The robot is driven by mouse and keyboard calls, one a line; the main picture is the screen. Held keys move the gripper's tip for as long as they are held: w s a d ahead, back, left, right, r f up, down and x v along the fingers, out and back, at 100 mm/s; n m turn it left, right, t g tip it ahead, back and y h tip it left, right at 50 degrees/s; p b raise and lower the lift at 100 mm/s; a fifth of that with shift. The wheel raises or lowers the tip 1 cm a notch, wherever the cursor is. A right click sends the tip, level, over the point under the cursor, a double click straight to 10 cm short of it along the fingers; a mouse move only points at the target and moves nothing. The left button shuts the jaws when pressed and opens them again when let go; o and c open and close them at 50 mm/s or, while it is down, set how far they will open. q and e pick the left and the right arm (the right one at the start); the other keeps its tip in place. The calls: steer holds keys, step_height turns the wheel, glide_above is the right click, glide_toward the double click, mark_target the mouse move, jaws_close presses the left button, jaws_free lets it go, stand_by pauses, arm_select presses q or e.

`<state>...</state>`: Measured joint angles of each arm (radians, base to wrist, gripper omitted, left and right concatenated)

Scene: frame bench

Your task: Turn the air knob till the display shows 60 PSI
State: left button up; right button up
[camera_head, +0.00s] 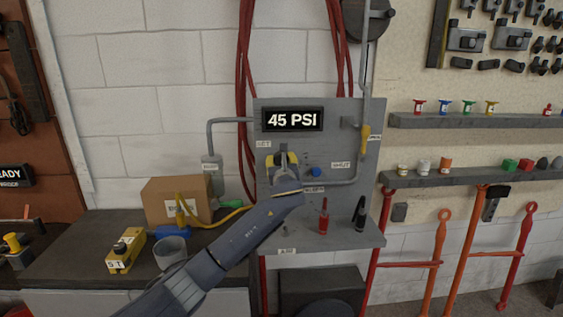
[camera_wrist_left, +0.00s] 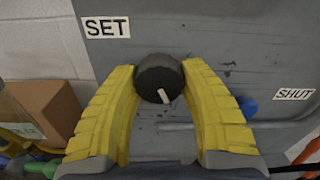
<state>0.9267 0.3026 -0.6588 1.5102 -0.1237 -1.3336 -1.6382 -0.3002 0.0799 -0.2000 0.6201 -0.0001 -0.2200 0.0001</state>
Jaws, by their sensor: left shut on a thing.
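The display (camera_head: 292,119) on the grey panel (camera_head: 335,112) reads 45 PSI. The air knob (camera_wrist_left: 160,78) is round and black with a short white mark, which points down and slightly right in the left wrist view. A SET label (camera_wrist_left: 106,27) is up and left of it. My left gripper (camera_head: 284,160) is at the panel below the display; its yellow fingers (camera_wrist_left: 160,80) are shut on the knob from both sides. In the head view the gripper largely hides the knob. My right gripper is in neither view.
A blue knob (camera_head: 316,172) sits right of the gripper, near a SHUT label (camera_wrist_left: 294,94). A yellow-handled valve (camera_head: 365,134) is on the panel's right. A cardboard box (camera_head: 165,202) stands left.

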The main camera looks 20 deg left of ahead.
arm_select(q)
steer(key=shift+f+m, duration=0.15)
steer(key=shift+m, duration=1.95)
steer(key=shift+a, duration=0.1)
steer(key=o, duration=1.2)
steer(key=shift+s, duration=0.1)
steer(key=v, duration=1.2)
